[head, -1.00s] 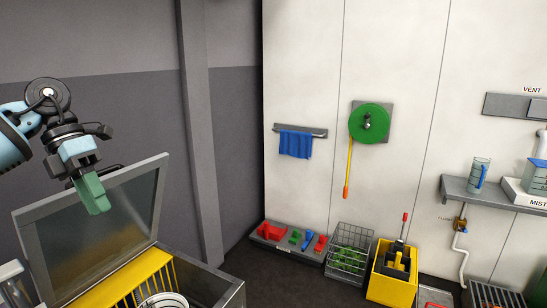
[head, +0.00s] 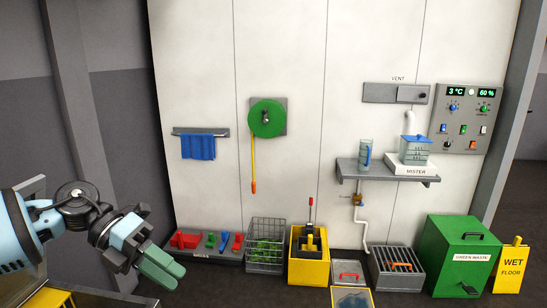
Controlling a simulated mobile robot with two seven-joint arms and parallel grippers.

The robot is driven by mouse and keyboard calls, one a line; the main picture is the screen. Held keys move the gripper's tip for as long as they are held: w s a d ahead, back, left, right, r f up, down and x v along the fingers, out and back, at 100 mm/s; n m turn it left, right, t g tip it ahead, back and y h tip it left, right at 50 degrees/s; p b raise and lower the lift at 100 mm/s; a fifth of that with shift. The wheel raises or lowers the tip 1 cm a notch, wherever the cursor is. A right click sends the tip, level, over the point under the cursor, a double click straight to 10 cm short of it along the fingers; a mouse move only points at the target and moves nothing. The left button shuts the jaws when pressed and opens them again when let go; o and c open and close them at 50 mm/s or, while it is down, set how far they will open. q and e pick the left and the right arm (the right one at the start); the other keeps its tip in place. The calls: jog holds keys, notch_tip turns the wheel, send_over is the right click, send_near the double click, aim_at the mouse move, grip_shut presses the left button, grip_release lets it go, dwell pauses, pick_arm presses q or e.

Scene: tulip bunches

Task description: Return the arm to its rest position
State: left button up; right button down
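My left arm comes in from the left edge of the head view. Its gripper (head: 162,268) has green fingers that point down and to the right. The two fingers lie side by side against each other, with nothing seen between them. The gripper is in front of the dark floor, near the lower left, and appears clear of the objects by the wall. My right arm and gripper are not in view.
A yellow and dark edge (head: 90,299) shows below my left arm. Along the wall are a wire basket (head: 265,258), a yellow bin (head: 308,270), a green waste box (head: 460,252) and a yellow wet-floor sign (head: 510,266). A shelf (head: 388,172) holds a mister.

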pick_arm(q)
jog(key=d+f+n+t+h, duration=0.4)
jog(key=d+f+n+t, duration=0.1)
jog(key=d+n, duration=0.3)
jog(key=d+f+n+t+h, duration=0.4)
jog(key=d+f+n+t, duration=0.15)
jog(key=d+n, duration=0.2)
jog(key=s+a+f+n+t+y, duration=0.2)
jog(key=a+f+n+t+y, duration=0.15)
jog(key=f+n+y, duration=0.35)
jog(key=s+a+f+n+t+y, duration=0.3)
jog(key=a+f+n+y, duration=0.1)
jog(key=f+n, duration=0.55)
jog(key=s+a+f+n+g+y, duration=0.2)
jog(key=s+a+f+n+y, duration=0.1)
jog(key=s+f, duration=0.4)
jog(key=s+a+f+n+g+y, duration=0.2)
jog(key=s+a+f, duration=0.4)
jog(key=s, duration=0.3)
jog(key=shift+f+n+g+y, duration=0.4)
jog(key=shift+f+g+y, duration=0.25)
jog(key=shift+f, duration=0.25)
